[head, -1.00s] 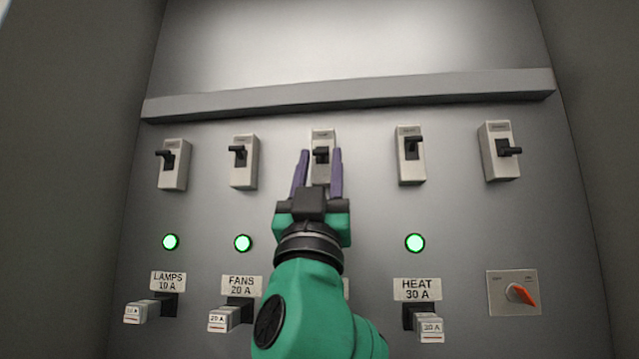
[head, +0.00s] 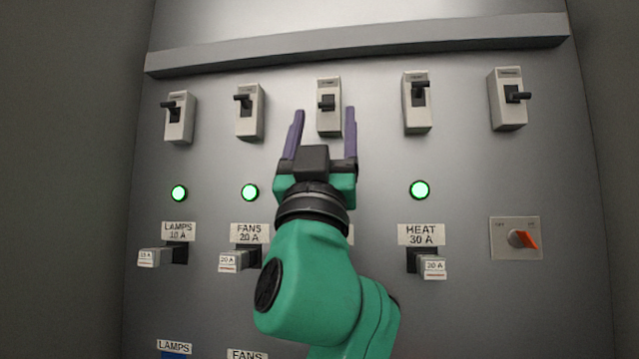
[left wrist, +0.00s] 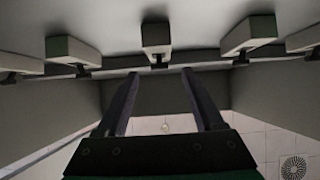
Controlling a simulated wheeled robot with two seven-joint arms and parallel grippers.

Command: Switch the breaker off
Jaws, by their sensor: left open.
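Several pale breakers with black levers run in a row across the grey panel. The middle breaker (head: 329,122) has its lever (head: 326,102) facing out; I cannot tell its on or off position. My left gripper (head: 323,115) is open and empty, its two purple fingers below and either side of the middle breaker, apart from its lever. In the left wrist view the middle breaker (left wrist: 155,38) and its lever (left wrist: 159,63) stand beyond the open fingers (left wrist: 160,76). My right gripper is not in view.
Other breakers stand left (head: 250,118) and right (head: 417,112). Green lamps glow over LAMPS (head: 179,193), FANS (head: 250,192) and HEAT (head: 420,190). Plug-in blocks jut out below the labels (head: 421,234). A ledge (head: 360,43) runs above.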

